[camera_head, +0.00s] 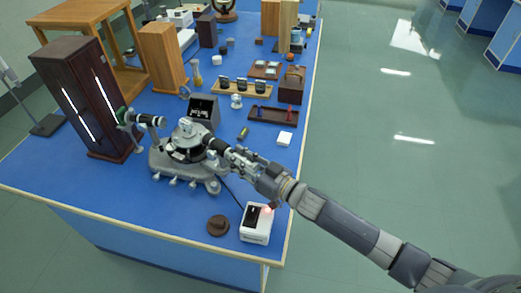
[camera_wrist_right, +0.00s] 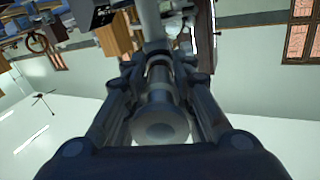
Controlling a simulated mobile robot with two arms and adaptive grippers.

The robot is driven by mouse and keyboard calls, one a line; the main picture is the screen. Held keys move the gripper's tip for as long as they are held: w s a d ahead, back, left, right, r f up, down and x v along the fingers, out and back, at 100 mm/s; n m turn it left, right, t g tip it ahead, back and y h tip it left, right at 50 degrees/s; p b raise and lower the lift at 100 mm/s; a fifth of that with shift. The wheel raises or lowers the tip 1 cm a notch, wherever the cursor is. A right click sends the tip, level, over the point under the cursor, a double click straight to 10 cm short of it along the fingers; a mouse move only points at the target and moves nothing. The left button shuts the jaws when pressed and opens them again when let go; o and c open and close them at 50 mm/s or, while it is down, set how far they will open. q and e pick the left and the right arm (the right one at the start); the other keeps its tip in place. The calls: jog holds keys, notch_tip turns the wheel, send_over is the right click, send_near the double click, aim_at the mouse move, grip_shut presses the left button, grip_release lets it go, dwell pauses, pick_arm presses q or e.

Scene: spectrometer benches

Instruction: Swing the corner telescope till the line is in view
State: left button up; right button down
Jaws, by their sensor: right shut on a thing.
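The spectrometer (camera_head: 163,163) stands on the blue bench, with a grey base on several feet and a dark round table in its middle. Its telescope is a dark tube pointing from the table toward my right arm. My right gripper (camera_head: 222,148) is shut on this telescope and partly hides it in the head view. In the right wrist view the telescope (camera_wrist_right: 160,118) lies between the two fingers, its round eyepiece end toward the camera. The collimator (camera_head: 150,120) points left at the dark lamp housing (camera_head: 76,92). The small display (camera_head: 203,108) behind it is mostly black; its detail is too small to read. My left gripper is not in view.
A white box with a dark panel and a reddish glow (camera_head: 256,232) and a brown round knob-like piece (camera_head: 218,226) sit at the near edge, close to my right arm. Free floor lies right.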

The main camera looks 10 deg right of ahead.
jog(key=shift+s+a+m+t+h, duration=0.6)
jog(key=shift+s+a+m+h, duration=0.25)
jog(key=shift+a, duration=0.3)
jog(key=c, duration=1.4)
grip_release()
jog(key=v, duration=1.2)
jog(key=shift+s, duration=0.1)
jog(key=shift+c, duration=0.4)
